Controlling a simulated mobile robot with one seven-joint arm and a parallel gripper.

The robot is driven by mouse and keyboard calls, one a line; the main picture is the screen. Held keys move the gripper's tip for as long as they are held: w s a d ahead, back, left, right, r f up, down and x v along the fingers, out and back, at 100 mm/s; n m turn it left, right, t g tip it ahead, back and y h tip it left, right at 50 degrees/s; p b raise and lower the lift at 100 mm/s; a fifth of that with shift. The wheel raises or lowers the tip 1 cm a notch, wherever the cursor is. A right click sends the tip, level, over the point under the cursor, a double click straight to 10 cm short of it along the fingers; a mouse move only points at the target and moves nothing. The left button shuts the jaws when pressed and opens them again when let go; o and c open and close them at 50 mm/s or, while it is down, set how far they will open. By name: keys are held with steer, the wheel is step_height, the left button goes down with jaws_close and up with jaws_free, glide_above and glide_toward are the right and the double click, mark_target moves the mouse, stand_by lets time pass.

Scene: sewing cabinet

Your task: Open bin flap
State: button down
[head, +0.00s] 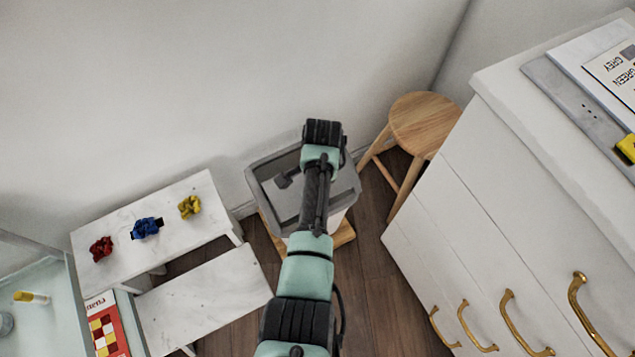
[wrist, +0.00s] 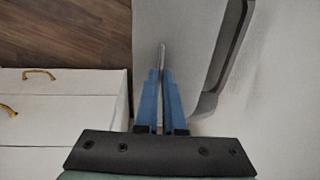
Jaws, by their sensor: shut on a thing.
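In the wrist view, the two blue fingers of my gripper (wrist: 162,78) are close together, shut on a thin grey edge or bar (wrist: 162,54) that appears to belong to the flap. In the head view the fingertips are hidden behind my wrist.
A wooden stool (head: 424,122) stands right of the bin. A white drawer cabinet (head: 450,215) with brass handles is at the right. A white stepped bench (head: 130,205) with red, blue and yellow bundles is at the left. Some wooden floor (head: 365,290) is bare.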

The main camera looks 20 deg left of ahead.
steer(key=shift+w+a+r, duration=0.2)
steer(key=shift+a+r, duration=0.05)
steer(key=shift+r, duration=0.1)
stand_by(0.3)
steer(key=c, duration=1)
jaws_free()
steer(key=r+p, duration=0.1)
steer(key=r, duration=0.3)
steer(key=r+p, duration=0.2)
steer(key=r, duration=0.2)
steer(key=s+d+r+p, duration=0.1)
steer(key=r, duration=0.3)
steer(key=shift+d+r+p, duration=0.1)
steer(key=shift+r+p, duration=0.2)
steer(key=shift+r, duration=0.1)
